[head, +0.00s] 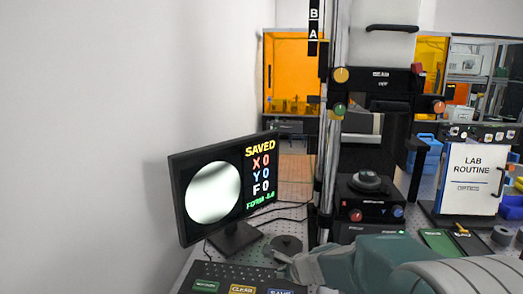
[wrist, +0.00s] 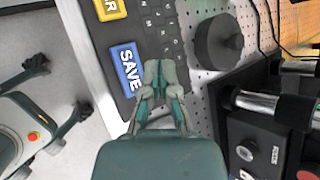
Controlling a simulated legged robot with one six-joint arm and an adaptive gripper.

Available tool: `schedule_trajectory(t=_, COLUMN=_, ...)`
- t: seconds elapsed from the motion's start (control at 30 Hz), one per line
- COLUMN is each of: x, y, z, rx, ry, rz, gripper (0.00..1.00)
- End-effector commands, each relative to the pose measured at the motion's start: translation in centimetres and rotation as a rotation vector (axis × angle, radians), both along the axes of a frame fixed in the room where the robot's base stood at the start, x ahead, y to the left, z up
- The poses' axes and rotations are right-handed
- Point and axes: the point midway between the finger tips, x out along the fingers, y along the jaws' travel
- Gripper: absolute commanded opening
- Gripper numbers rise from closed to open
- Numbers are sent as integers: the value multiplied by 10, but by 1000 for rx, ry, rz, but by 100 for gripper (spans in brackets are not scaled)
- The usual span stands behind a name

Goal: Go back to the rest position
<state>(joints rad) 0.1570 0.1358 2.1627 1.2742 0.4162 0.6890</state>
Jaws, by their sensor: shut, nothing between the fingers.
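My gripper (wrist: 161,78) is shut and empty, just beside the blue SAVE key (wrist: 127,69) of the black key panel (wrist: 157,22) in the wrist view. I cannot tell whether its fingertips touch the panel. In the head view my gripper (head: 281,262) is low in the picture, at the right end of the key panel (head: 232,274), with my arm reaching in from the lower right. The monitor (head: 226,185) reads SAVED, with X 0, Y 0, F 0 and a grey round image.
The interferometer (head: 369,195) with its column and knobs stands right of the monitor. A round black knob (wrist: 218,42) sits beside the panel. A LAB ROUTINE sign (head: 473,179) and a green tray (head: 439,241) are at the right. A white wall (head: 90,140) fills the left.

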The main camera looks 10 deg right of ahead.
Motion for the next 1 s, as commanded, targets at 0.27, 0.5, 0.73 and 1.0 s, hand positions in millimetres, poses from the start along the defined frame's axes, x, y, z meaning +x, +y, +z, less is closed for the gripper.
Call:
schedule_trajectory(t=0.27, x=-30, y=19, z=30, rx=-145, ry=-67, rz=219, gripper=0)
schedule_trajectory(t=0.5, x=-109, y=44, z=68, rx=-501, ry=-172, rz=693, gripper=0)
schedule_trajectory(t=0.73, x=-187, y=42, z=83, rx=-866, ry=-213, rz=1104, gripper=0)
schedule_trajectory(t=1.0, x=-257, y=14, z=86, rx=-1248, ry=-164, rz=1471, gripper=0)
